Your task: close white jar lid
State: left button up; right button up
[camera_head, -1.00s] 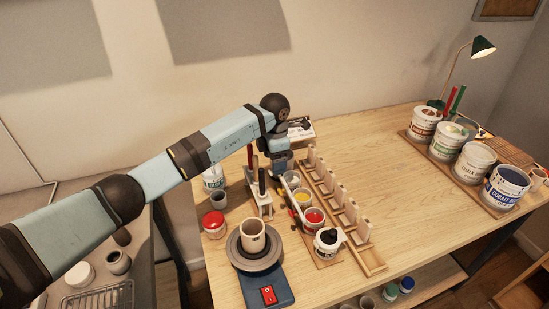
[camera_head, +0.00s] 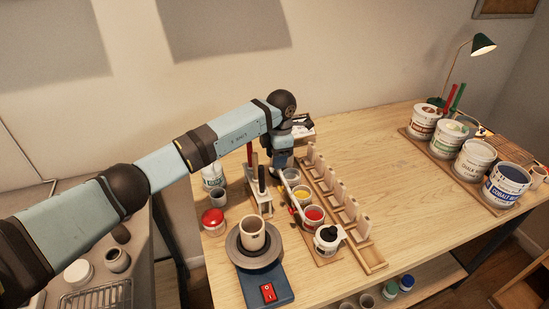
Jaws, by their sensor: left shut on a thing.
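A row of small paint jars stands on a wooden board at the middle of the table. The white jar (camera_head: 291,175) is at the far end, with its pale top partly hidden by my left gripper (camera_head: 283,168). The yellow jar (camera_head: 302,195), red jar (camera_head: 313,216) and black jar (camera_head: 328,239) follow toward the front. My left gripper points down at the white jar and is shut on what looks like its lid; the fingertips and the lid's exact angle are hard to make out. My right gripper is not in view.
A wooden tool rack (camera_head: 259,197) stands close left of the jars, and a slotted wooden rack (camera_head: 340,205) close right. A pottery wheel (camera_head: 258,254) with a cup is in front. Large buckets (camera_head: 474,160) line the right. The table between is clear.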

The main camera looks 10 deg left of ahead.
pick_arm(q)
jog(key=shift+w+d+g+y+b, duration=0.35)
jog(key=shift+d+g+y+b, duration=0.1)
jog(key=shift+y+b, duration=0.15)
jog(key=w+d+g+y+b, duration=0.1)
jog(key=y+b, duration=0.1)
jog(key=d+g+y+b, duration=0.1)
jog(key=b, duration=0.1)
jog(key=shift+w+d+f+g+y, duration=0.1)
jog(key=shift+w+d+g+y, duration=0.15)
jog(key=shift+w+d+y, duration=0.15)
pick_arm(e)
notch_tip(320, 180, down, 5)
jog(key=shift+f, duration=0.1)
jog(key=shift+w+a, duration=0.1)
